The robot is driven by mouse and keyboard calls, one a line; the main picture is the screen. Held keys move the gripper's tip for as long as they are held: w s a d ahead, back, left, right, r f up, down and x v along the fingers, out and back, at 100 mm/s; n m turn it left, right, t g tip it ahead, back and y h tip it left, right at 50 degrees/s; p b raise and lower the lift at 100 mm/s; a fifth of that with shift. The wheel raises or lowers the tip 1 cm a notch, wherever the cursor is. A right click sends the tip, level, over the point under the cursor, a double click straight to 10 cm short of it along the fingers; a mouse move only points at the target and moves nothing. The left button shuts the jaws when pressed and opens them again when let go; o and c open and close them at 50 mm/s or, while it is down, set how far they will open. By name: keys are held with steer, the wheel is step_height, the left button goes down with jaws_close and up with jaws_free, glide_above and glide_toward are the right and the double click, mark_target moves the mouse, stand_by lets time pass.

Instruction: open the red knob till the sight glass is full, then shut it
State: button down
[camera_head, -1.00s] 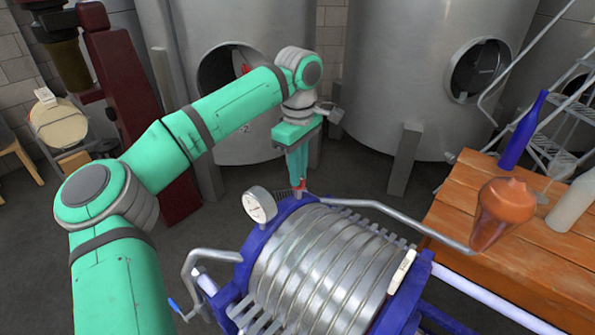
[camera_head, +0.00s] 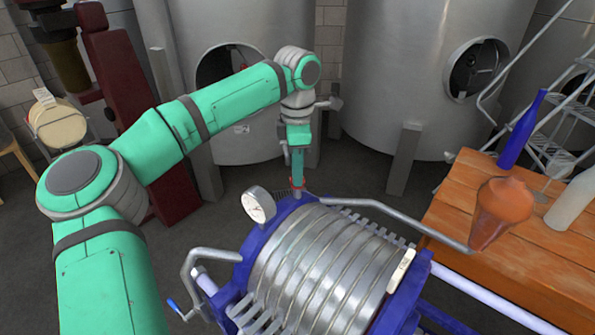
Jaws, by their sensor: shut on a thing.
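The red knob (camera_head: 298,181) is at the top far end of the ribbed metal filter, where a bent pipe starts. Only a little red shows. My gripper (camera_head: 297,184) points down over it and is shut on it; the fingers hide most of it. I cannot make out a sight glass or its level for certain in this view.
The filter (camera_head: 318,262) has a blue frame, a round dial gauge (camera_head: 258,205) and a pipe (camera_head: 395,214) running right. A wooden table (camera_head: 465,205) at right holds a copper-coloured vessel (camera_head: 502,210), a blue bottle (camera_head: 521,135) and a pale bottle (camera_head: 574,203). Steel tanks (camera_head: 425,70) stand behind.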

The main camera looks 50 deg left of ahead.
steer(key=n, duration=0.3)
steer(key=shift+w+r+n, duration=0.1)
steer(key=shift+w+n, duration=0.05)
steer(key=shift+n, duration=0.25)
steer(key=shift+a+n, duration=0.15)
steer(key=shift+n, duration=0.75)
steer(key=n, duration=0.3)
steer(key=shift+n, duration=0.3)
